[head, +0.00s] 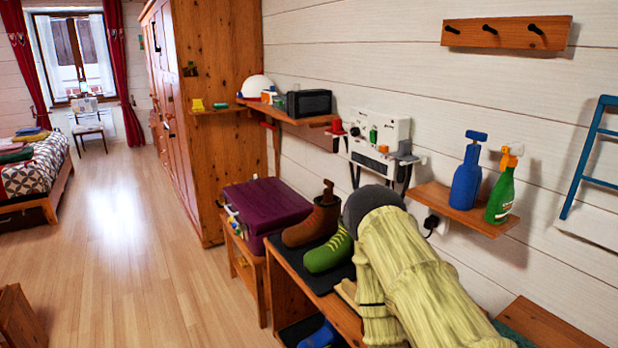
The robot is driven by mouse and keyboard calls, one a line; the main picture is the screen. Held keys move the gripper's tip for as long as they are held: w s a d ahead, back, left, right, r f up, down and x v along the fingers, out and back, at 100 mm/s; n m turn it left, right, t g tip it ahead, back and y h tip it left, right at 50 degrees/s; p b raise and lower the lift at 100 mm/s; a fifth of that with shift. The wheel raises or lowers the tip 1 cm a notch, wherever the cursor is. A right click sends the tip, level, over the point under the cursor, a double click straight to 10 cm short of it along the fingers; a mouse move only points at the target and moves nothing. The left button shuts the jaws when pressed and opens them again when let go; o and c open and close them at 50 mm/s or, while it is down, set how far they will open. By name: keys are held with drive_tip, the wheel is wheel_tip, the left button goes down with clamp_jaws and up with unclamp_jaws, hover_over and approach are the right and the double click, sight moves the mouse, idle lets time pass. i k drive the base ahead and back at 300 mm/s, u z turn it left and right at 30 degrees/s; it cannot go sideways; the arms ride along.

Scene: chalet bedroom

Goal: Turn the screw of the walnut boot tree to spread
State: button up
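A brown boot (311,222) stands on the wooden bench (338,308) against the wall. A reddish-brown upright piece (327,190) rises from the boot's top; it may be part of the boot tree, but it is too small to tell. No screw can be made out. A green shoe (328,252) with yellow lacing stands in front of the boot, to its lower right. My arm, in a pale yellow ribbed cover with a dark grey rounded part, reaches over the bench to the right of the green shoe. My gripper does not show; the arm hides what lies behind it.
A purple case (266,208) sits left of the boot on a low wooden stand. A wall shelf (462,209) holds a blue bottle (466,180) and a green spray bottle (501,190). A blue object (320,336) lies below the bench top. The wooden floor (130,240) at left is open.

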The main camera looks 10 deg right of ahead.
sight(330, 184)
drive_tip(key=z, duration=0.05)
drive_tip(key=k, duration=0.5)
drive_tip(key=u, duration=0.7)
drive_tip(key=i, duration=1.1)
drive_tip(key=z, duration=0.55)
drive_tip(key=i, duration=0.95)
drive_tip(key=z, duration=0.7)
